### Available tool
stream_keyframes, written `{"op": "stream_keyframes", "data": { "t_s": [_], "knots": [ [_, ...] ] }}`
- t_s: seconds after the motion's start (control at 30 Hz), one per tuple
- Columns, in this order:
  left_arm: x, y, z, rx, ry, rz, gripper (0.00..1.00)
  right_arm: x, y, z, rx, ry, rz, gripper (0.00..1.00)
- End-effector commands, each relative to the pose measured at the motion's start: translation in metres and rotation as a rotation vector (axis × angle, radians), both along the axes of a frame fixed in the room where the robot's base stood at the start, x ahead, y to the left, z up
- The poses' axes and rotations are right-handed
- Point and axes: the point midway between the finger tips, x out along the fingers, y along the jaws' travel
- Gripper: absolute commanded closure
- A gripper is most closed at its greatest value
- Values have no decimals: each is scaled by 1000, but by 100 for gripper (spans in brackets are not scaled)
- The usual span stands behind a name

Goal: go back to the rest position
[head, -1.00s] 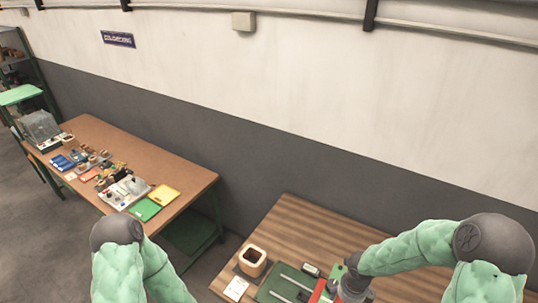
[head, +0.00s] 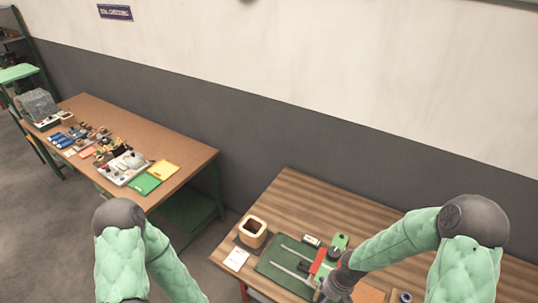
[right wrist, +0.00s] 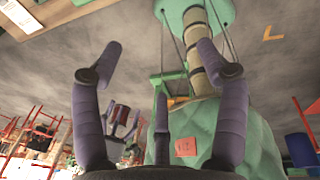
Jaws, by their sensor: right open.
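My right arm comes in from the right in the head view, its wrist low over the wooden table (head: 285,195). My right gripper (right wrist: 160,60) shows in the right wrist view with its purple fingers spread wide and nothing between them. In the head view its fingers are hidden or too small to make out beside the red and green device (head: 325,262); whether it touches the device I cannot tell. My left arm shows at the lower left of the head view, and its gripper is outside that view. A small purplish shape (right wrist: 122,117) in the right wrist view is unclear.
The wooden table bears a dark green mat (head: 275,268), a square wooden coil frame (head: 253,231) and a white card (head: 235,259). A brown table (head: 185,143) at the left holds several parts, with green and yellow sheets. The wall stands behind both.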

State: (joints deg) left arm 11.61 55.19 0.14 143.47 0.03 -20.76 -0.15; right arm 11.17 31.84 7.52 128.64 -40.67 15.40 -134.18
Motion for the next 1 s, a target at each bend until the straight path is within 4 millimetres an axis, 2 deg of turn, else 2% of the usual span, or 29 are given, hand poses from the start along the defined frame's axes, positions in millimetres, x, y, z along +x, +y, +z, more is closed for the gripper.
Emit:
{"op": "stream_keyframes", "data": {
  "t_s": [0.03,0.1,0.5,0.7,1.0],
  "knots": [
    [0,0,-22,0,0,0,26,-6,8,-27,19,29,-103,26],
    [0,0,-40,0,-1,0,26,-11,19,-51,44,68,-277,26],
    [1,0,-132,0,0,0,26,-38,65,-172,120,344,-1274,26],
    [1,0,-178,0,-1,0,26,-52,80,-232,114,494,-1775,26],
    [1,0,-245,0,-1,0,26,-73,90,-319,62,692,-2513,26]
  ]
}}
